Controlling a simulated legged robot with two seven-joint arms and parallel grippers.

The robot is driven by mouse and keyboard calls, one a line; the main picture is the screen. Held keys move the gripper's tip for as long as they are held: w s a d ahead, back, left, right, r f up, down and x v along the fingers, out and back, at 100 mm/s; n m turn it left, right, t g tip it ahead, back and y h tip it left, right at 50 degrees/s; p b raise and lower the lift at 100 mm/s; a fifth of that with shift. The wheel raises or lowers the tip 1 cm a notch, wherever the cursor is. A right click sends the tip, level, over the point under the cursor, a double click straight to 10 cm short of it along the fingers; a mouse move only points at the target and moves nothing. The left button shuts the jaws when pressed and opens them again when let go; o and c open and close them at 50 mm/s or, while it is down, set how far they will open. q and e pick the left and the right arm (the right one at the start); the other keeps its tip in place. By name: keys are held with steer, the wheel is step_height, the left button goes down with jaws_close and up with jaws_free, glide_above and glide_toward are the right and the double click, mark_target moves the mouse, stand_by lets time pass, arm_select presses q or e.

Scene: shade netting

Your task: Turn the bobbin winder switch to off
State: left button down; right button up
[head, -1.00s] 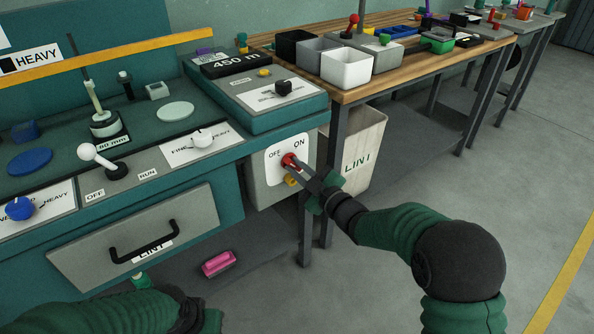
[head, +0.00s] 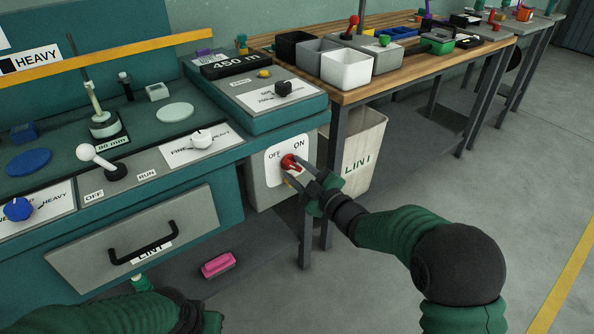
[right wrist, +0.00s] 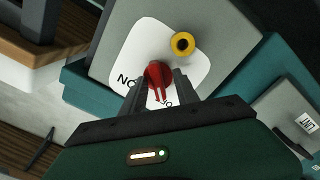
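The bobbin winder switch is a red knob (head: 289,161) on a white plate (head: 274,176) marked OFF at left and ON at right. The plate sits on the grey box at the machine's right end. My right gripper (head: 300,172) is at the knob with its fingers spread. In the right wrist view the red knob (right wrist: 158,76) lies between the two fingertips (right wrist: 159,84), with gaps showing beside its handle. I cannot tell exactly which label the handle points at. My left arm shows at the lower left; its gripper is not clearly visible.
A pink object (head: 218,264) lies on the floor.

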steer(key=shift+r, duration=0.1)
steer(key=shift+s+d, duration=0.1)
steer(key=p+v, duration=0.5)
steer(key=v, duration=1.1)
steer(key=shift+s, duration=0.25)
steer(key=shift+w+d, duration=0.1)
steer(key=shift+d, duration=0.1)
